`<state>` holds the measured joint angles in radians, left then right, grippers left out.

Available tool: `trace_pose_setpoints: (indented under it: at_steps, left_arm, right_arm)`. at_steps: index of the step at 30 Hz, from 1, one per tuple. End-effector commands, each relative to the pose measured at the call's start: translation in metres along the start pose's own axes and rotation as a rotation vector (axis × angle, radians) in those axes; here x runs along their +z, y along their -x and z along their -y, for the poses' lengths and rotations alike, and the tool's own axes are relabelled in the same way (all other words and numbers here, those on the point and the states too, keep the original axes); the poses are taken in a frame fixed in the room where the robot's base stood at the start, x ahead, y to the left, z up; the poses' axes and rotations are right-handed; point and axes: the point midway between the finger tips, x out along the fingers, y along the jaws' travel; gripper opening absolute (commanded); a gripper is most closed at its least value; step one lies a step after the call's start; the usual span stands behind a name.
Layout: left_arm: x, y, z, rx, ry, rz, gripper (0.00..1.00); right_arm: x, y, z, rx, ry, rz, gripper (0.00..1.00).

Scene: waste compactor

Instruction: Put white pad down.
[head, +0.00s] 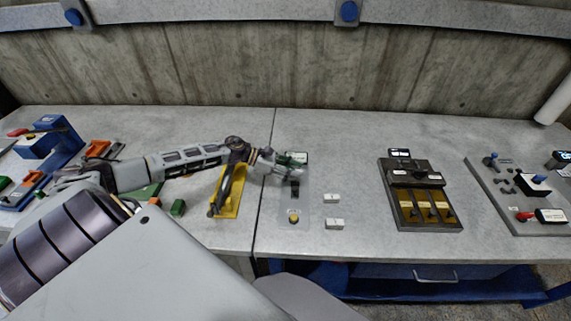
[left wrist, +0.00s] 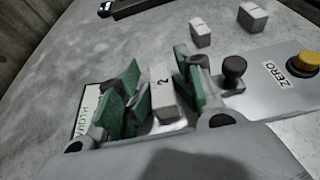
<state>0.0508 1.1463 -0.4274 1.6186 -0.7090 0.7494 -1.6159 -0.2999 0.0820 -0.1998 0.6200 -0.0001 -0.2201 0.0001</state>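My left gripper (head: 291,162) is over the far end of a grey gauge plate (head: 304,213). In the left wrist view its green-padded fingers (left wrist: 162,90) are closed around a white pad (left wrist: 165,92) marked 2, one finger on each side. I cannot tell whether the pad touches the surface beneath. In the head view this pad is too hidden to make out. Two other white pads, a farther one (head: 332,198) and a nearer one (head: 335,223), lie on the table right of the plate. My right gripper is not in view.
The plate has a yellow button (left wrist: 303,63) by a ZERO label and a black knob (left wrist: 234,70). A WIDTH display (left wrist: 85,112) is beside the fingers. A dark box (head: 427,200) and a grey panel (head: 520,195) stand right. A yellow fixture (head: 228,197) lies left.

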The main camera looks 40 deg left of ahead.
Motion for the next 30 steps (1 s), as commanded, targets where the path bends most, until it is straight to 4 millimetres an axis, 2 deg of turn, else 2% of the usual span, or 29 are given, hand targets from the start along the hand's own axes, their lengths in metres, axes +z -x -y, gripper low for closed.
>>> trace_pose_setpoints:
  at_steps: [13,30]
  left_arm:
    - [0.014,0.007,-0.001,0.002,-0.001,0.0,0.42]
    - [0.01,0.045,-0.001,0.002,0.0,-0.002,0.42]
  right_arm:
    - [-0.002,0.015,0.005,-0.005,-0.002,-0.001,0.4]
    - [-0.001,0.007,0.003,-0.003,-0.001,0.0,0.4]
